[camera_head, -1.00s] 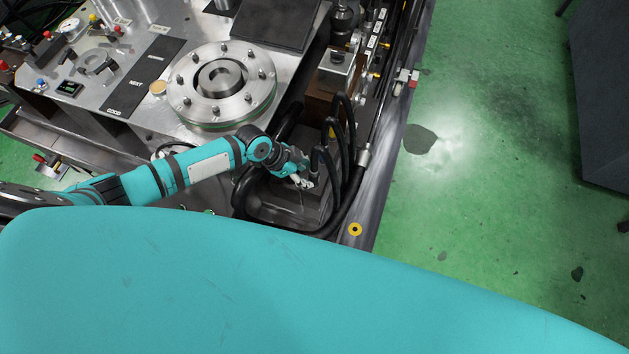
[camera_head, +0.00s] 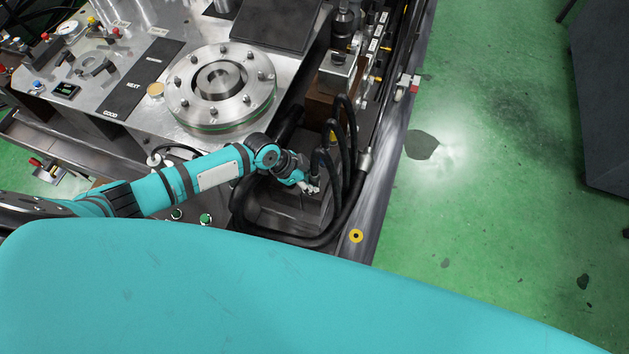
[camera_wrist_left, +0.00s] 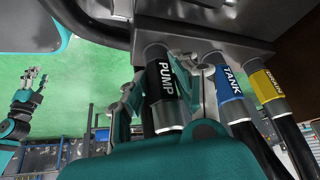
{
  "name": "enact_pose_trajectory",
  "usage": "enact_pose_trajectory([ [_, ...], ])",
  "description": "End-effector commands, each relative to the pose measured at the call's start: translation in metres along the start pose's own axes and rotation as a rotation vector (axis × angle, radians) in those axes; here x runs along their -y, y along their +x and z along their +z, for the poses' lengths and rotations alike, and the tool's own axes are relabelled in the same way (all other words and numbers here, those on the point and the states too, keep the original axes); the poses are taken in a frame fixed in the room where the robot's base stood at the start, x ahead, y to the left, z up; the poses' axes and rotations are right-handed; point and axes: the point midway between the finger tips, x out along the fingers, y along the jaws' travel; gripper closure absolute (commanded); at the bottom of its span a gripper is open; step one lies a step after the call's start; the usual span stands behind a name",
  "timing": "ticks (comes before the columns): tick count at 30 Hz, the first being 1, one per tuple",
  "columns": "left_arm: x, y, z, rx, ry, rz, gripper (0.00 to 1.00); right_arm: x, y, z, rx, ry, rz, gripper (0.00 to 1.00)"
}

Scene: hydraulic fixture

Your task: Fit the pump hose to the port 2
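In the left wrist view the pump hose (camera_wrist_left: 160,82) is black, with a black PUMP label and a metal end at the top. That end is close under a grey metal block (camera_wrist_left: 215,45); I cannot tell whether it is seated. My left gripper (camera_wrist_left: 155,95) has a finger on each side of the hose at the label and looks shut on it. In the head view my left gripper (camera_head: 310,186) is low among the black hoses beside the machine. No port number is readable. My right gripper (camera_wrist_left: 30,80) shows small at the left of the wrist view, fingers apart and empty.
The blue-labelled TANK hose (camera_wrist_left: 229,88) and a yellow-labelled hose (camera_wrist_left: 266,88) stand close beside the pump hose. In the head view a round steel flange (camera_head: 220,85) sits on the machine table. The green floor (camera_head: 490,200) at the right is mostly clear.

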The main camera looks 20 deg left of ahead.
Motion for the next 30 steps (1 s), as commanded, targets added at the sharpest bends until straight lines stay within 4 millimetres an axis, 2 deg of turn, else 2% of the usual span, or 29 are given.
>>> enact_pose_trajectory([
  [2, 0.0, 0.0, 0.0, 0.0, 0.0, 0.0, 1.0, 0.0, 0.0, 0.0, 0.0, 0.0, 0.0, 0.6],
  [8, 0.0, -0.002, -0.001, 0.0, 0.0, -0.001, 1.0, 0.0, -0.002, 0.0, 0.001, 0.001, 0.0, 0.6],
  [30, 0.0, -0.034, -0.019, 0.0, 0.0, -0.001, 1.0, 0.003, -0.035, -0.003, 0.001, 0.003, -0.005, 0.6],
])
